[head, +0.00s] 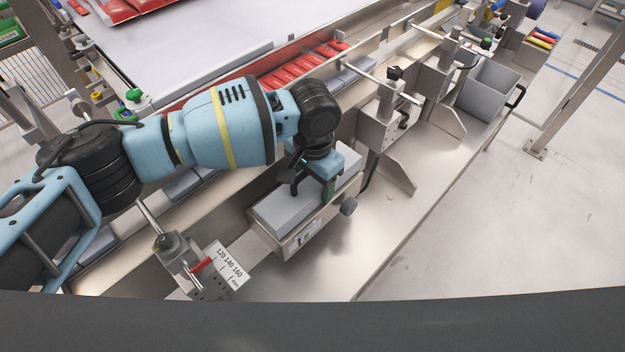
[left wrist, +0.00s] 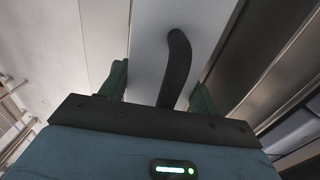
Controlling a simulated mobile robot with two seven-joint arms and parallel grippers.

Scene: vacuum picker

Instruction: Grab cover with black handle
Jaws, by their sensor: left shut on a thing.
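The cover (head: 280,213) is a long light-grey block-like top on a metal box beside the machine rail in the head view. My left gripper (head: 314,191) is over it, pointing down, with its fingers at the cover. In the left wrist view the two green fingers of the gripper (left wrist: 160,90) stand on either side of the cover's pale surface (left wrist: 149,45). The curved black handle (left wrist: 178,62) rises between them, with visible gaps to both. The gripper is shut on the cover. The exact finger contact is hidden. My right gripper is in neither view.
A scale plate (head: 229,264) and clamp lie at lower left. A metal bracket block (head: 380,127) stands behind. A grey bin (head: 487,89) sits at upper right. The metal shelf (head: 365,235) to the right is clear.

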